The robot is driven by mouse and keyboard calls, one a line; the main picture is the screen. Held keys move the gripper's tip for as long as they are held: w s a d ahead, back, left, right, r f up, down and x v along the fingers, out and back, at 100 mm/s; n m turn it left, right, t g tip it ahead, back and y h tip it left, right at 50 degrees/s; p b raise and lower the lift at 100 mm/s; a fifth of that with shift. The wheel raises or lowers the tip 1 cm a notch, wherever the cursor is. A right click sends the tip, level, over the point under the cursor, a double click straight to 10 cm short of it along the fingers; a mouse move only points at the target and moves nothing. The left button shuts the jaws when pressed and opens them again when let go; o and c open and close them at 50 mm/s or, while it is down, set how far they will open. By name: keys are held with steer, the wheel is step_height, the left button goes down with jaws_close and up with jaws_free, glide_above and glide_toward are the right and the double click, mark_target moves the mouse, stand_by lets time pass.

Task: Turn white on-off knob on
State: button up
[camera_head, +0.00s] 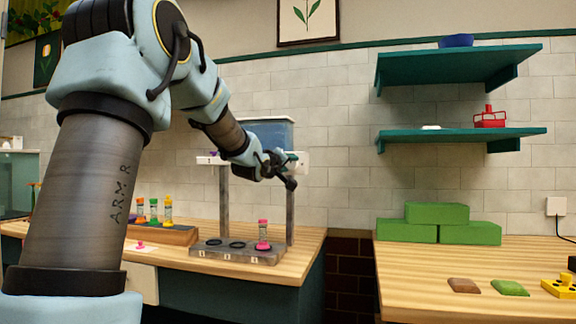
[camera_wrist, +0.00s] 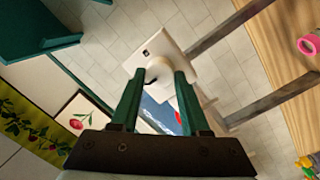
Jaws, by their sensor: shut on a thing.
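The white on-off knob (camera_wrist: 157,69) shows in the wrist view, on the front of a white box (camera_wrist: 178,38) with a small dark mark. My gripper (camera_wrist: 160,76) has its two green fingers shut on the knob, one on each side. In the head view the white box (camera_head: 303,161) is at the right end of the stand's top, beside the blue tank, and my gripper (camera_head: 291,161) is against it. The knob itself is hidden there by my gripper. I cannot tell the knob's turn position.
A blue water tank (camera_head: 268,133) sits on the stand, above a grey base (camera_head: 215,254) holding a pink-topped vial (camera_head: 263,234). Several coloured vials stand in a wooden rack (camera_head: 165,233) at left. Teal shelves (camera_head: 460,68) and green blocks (camera_head: 437,212) are at right.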

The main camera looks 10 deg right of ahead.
jaws_close()
steer(key=shift+m, duration=0.3)
steer(key=m+b, duration=0.1)
steer(key=m, duration=0.2)
steer(key=shift+s+d+m, duration=0.1)
steer(key=shift+m, duration=0.2)
steer(key=m+b, duration=0.1)
steer(key=m, duration=0.2)
steer(key=shift+g+y, duration=0.3)
steer(key=m+b, duration=0.2)
steer(key=m, duration=0.2)
steer(key=shift+d+m+y+b, duration=0.1)
steer(key=shift+m+y+b, duration=0.2)
steer(key=shift+b, duration=0.1)
steer(key=m+b, duration=0.3)
steer(key=m, duration=0.1)
steer(key=shift+m+y, duration=0.3)
steer(key=shift+m, duration=0.1)
steer(key=shift+r, duration=0.1)
